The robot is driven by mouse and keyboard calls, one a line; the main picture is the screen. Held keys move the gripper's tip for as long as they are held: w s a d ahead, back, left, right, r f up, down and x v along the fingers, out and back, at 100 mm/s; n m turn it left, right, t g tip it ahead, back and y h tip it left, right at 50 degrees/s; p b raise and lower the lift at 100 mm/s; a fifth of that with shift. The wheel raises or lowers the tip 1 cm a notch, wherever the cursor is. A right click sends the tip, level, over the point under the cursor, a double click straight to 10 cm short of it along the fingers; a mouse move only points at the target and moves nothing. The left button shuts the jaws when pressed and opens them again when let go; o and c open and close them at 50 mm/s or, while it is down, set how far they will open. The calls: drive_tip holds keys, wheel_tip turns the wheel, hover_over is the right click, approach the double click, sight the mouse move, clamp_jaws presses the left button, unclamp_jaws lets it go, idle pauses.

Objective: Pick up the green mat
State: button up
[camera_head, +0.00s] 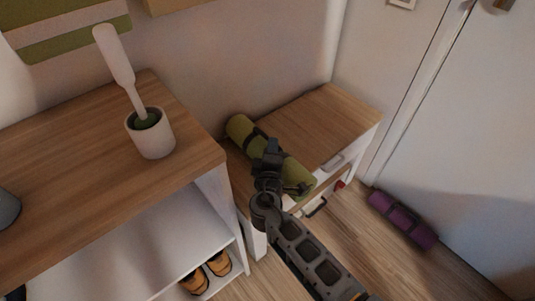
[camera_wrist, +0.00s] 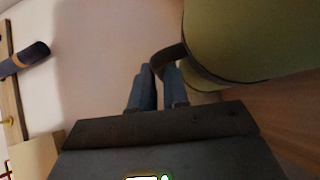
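The green mat (camera_head: 241,130) is rolled up with dark straps and lies slantwise over the low wooden-topped cabinet in the head view. In the wrist view the mat (camera_wrist: 250,35) fills the upper right, with a dark strap curving off it. My gripper (camera_head: 268,158) is at the middle of the roll and hides part of it. In the wrist view the two fingers of my gripper (camera_wrist: 160,72) are close together, with the dark strap at their tips. They look shut on this strap. Whether the mat touches the cabinet top is hard to tell.
The low cabinet (camera_head: 315,115) has drawers. A taller shelf (camera_head: 70,145) on the left holds a white pot (camera_head: 152,136) with a brush-like object; orange-brown shoes (camera_head: 219,264) sit inside. A purple rolled mat (camera_head: 402,220) lies on the floor by the white door (camera_head: 480,150).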

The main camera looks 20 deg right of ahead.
clamp_jaws()
idle(1.0)
drive_tip(key=shift+r, duration=0.1)
